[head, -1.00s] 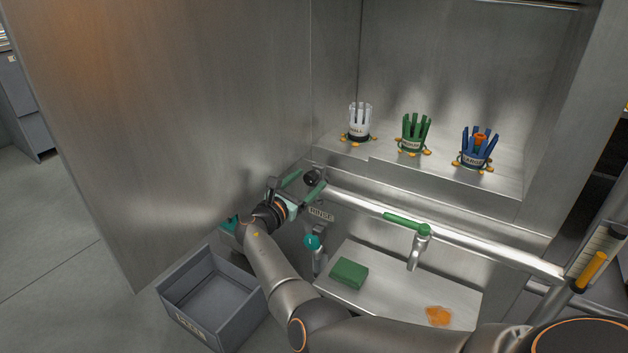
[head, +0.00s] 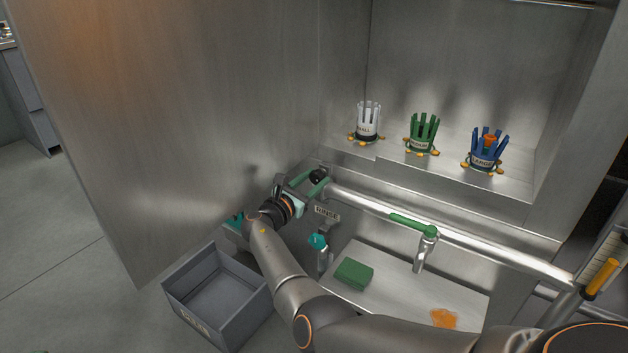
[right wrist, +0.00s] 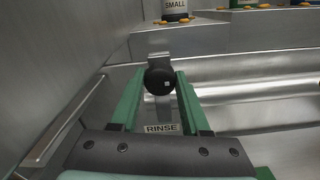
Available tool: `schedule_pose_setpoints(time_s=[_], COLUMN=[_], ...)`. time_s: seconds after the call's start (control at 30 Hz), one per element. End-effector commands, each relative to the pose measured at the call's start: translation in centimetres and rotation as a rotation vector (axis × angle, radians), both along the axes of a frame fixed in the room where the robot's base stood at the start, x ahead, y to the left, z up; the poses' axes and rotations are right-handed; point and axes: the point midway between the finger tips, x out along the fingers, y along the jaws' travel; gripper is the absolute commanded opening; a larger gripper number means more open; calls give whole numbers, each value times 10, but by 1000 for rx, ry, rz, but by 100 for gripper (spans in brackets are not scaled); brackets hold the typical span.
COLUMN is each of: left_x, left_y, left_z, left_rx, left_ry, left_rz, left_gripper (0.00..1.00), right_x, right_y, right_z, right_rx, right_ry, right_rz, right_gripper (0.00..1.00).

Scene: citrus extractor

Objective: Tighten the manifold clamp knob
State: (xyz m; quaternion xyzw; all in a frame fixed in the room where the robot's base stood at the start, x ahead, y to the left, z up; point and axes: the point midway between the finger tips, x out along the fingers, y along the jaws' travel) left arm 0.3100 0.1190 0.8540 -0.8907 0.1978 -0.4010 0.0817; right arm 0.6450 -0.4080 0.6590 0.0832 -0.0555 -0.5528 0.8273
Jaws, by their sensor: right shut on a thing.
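The clamp knob is a round black knob (head: 319,176) at the left end of the shiny manifold pipe (head: 480,236). In the right wrist view the knob (right wrist: 160,80) shows a small pale square on its face, with a metal piece behind it. My right gripper (head: 310,183) has reached the knob. In the right wrist view its green fingers (right wrist: 161,74) stand on either side of the knob and are shut on it. The fingers partly hide the clamp in the head view. My left gripper is not in view.
A RINSE label (head: 327,212) and teal-handled tap (head: 319,241) are just below. A green-handled spout (head: 425,240) hangs off the pipe. White (head: 368,122), green (head: 422,135) and blue cups (head: 486,150) stand on the ledge. A grey bin (head: 216,295) and green sponge (head: 353,273) lie lower.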

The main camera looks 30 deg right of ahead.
Motion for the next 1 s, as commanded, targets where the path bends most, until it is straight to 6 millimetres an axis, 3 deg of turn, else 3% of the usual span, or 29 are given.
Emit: schedule_pose_setpoints(time_s=[0.03, 0.27, 0.53, 0.8, 1.0], left_x=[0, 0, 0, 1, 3], left_y=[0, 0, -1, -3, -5], left_z=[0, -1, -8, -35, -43], left_rx=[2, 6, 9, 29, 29], left_ry=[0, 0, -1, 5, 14], left_rz=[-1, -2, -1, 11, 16], left_gripper=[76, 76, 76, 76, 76], right_x=[0, 0, 0, 0, 0], right_y=[0, 0, -1, -1, 0], right_z=[0, 0, -2, -4, -1], right_rx=[0, 0, 17, 127, 186], right_ry=[0, 0, -52, -324, -452], right_rz=[1, 1, -1, 2, 2], right_gripper=[24, 0, 0, 0, 0])
